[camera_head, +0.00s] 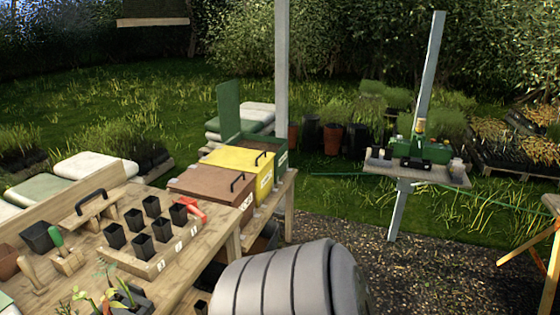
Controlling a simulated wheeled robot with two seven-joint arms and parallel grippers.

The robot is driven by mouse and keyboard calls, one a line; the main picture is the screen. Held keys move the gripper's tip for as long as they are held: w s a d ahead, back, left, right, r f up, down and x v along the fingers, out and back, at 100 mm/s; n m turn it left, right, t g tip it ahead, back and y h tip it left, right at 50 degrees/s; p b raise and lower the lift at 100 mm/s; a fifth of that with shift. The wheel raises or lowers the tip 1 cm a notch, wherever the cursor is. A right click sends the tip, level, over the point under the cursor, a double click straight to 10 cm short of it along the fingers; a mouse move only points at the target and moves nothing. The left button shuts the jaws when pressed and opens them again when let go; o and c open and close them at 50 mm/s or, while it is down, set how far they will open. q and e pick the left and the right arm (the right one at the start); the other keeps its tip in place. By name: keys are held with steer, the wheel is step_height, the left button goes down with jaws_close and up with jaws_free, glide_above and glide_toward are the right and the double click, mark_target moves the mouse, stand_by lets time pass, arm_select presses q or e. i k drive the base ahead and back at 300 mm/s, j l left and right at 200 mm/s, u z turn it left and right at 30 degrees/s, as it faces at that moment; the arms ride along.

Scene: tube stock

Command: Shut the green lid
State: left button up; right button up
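The green lid (229,110) stands open and upright at the back left of its green box (282,161). The box is the farthest in a row on the wooden bench, just beyond the yellow box. Its opening shows dark contents, partly hidden by the yellow box's lid. Neither of my grippers is in view, and nothing touches the green lid.
The yellow box (265,187) and brown box (211,189) have shut lids with dark handles. A pale post (282,60) rises close behind the green box. Black pots (161,229) stand nearer on the bench. A grey ribbed barrel-like shape (285,283) fills the bottom middle.

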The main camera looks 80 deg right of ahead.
mark_target(228, 93)
steer(key=z, duration=2.5)
steer(key=i+l, duration=0.2)
steer(key=l, duration=0.15)
steer(key=i+l+u, duration=0.1)
steer(key=i+l, duration=0.25)
steer(key=l, duration=0.3)
steer(key=i+l, duration=0.2)
steer(key=l, duration=0.15)
steer(key=i+l+u, duration=0.1)
steer(key=l, duration=0.25)
steer(key=i+j, duration=0.05)
